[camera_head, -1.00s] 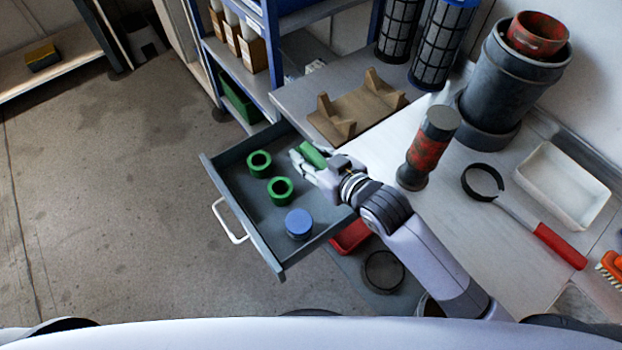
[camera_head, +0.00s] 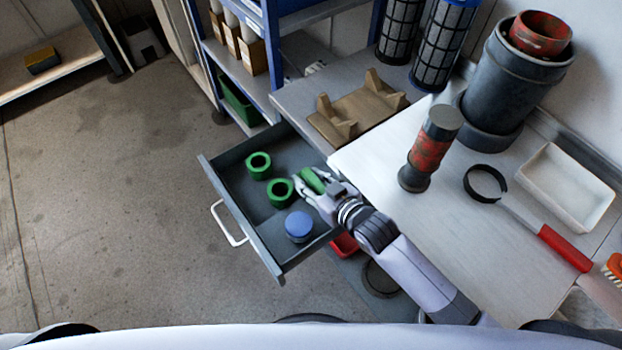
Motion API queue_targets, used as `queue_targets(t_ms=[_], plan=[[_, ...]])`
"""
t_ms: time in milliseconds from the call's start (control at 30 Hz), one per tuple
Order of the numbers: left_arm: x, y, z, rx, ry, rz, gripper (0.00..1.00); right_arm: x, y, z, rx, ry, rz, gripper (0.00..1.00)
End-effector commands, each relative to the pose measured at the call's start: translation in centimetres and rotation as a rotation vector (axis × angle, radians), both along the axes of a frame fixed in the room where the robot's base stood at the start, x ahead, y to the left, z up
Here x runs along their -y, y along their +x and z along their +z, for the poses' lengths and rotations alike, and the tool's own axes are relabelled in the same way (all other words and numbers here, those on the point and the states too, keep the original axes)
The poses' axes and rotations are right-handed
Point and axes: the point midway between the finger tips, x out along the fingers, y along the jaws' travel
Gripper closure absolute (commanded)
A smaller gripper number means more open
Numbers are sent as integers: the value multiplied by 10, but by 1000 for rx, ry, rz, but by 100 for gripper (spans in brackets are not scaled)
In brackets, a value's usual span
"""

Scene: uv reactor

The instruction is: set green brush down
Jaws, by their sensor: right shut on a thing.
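The green brush (camera_head: 312,180) is held in my right gripper (camera_head: 307,188), at the right side of the open grey drawer (camera_head: 236,214). Only its green part shows; the rest is hidden by the gripper. The fingers are around it, over the drawer's inside near its right wall. I cannot tell whether the brush touches the drawer floor. My left gripper is not in view.
Two green rings (camera_head: 259,166) and a blue round piece (camera_head: 298,226) lie in the drawer. The worktop (camera_head: 455,235) holds a red and black cylinder (camera_head: 430,150), a brown cradle (camera_head: 357,108), a red-handled strap wrench (camera_head: 562,247) and a white tray (camera_head: 564,187). The drawer's left back has bare floor.

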Motion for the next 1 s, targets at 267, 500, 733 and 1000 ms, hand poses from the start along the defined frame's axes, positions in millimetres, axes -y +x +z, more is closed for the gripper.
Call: queue_targets(t_ms=[267, 500, 733, 1000], plan=[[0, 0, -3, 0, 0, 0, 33, 0, 0, -9, 0, 0, 0, 95], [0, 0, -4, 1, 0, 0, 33, 0, 0, -11, -1, -1, 0, 62], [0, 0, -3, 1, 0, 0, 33, 0, 0, -11, -1, -1, 0, 57], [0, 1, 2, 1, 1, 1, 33, 0, 0, 3, 2, 2, 0, 57]])
